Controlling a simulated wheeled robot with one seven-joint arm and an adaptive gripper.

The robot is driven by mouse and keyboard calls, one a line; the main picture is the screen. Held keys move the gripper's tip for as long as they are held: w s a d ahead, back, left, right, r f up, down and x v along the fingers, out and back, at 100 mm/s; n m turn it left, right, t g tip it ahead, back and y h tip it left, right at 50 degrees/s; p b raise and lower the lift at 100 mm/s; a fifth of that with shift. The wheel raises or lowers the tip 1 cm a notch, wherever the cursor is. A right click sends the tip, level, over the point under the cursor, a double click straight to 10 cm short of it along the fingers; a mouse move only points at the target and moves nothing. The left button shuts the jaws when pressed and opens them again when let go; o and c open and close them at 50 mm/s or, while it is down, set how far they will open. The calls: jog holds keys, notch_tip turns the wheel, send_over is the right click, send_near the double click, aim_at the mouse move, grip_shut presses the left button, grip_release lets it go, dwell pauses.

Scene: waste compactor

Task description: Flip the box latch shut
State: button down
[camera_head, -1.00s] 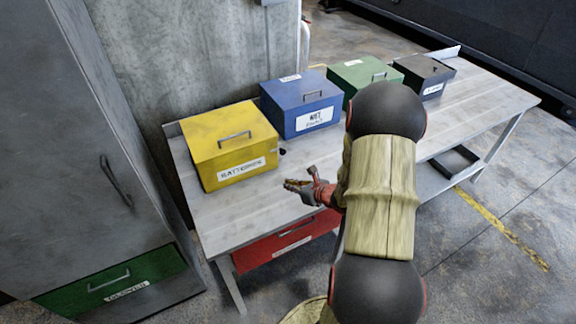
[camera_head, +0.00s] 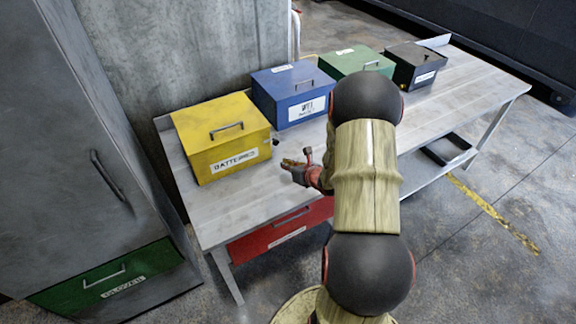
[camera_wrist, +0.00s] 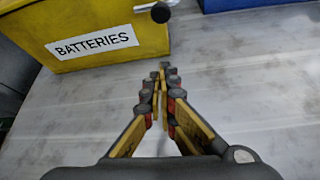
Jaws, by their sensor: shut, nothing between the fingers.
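The yellow box labelled BATTERIES (camera_head: 205,147) stands at the left end of the bench with its lid down. Its latch (camera_head: 276,142) is a short lever with a dark knob, sticking out from the right side of the box. In the wrist view the latch's black knob (camera_wrist: 160,12) is at the top, beside the yellow box (camera_wrist: 90,15). My gripper (camera_head: 286,162) is over the bench, in front of the latch and apart from it. In the wrist view my gripper's fingertips (camera_wrist: 163,70) are together and hold nothing, pointing up toward the latch.
A blue box (camera_head: 285,87), a green box (camera_head: 352,62) and a black box (camera_head: 415,66) stand along the bench (camera_head: 235,205) to the right. A red drawer (camera_head: 280,232) is under the bench. A grey cabinet (camera_head: 75,130) is at left. Bare bench lies around my gripper.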

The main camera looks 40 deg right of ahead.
jog(key=b+x, duration=0.1)
jog(key=x, duration=0.5)
jog(key=shift+w+d, duration=0.1)
jog(key=shift+w, duration=0.25)
jog(key=r, duration=0.2)
jog(key=shift+d+r, duration=0.2)
jog(key=shift+r, duration=0.15)
jog(key=shift+w+d+r, duration=0.1)
jog(key=shift+d+r, duration=0.05)
jog(key=shift+r, duration=0.35)
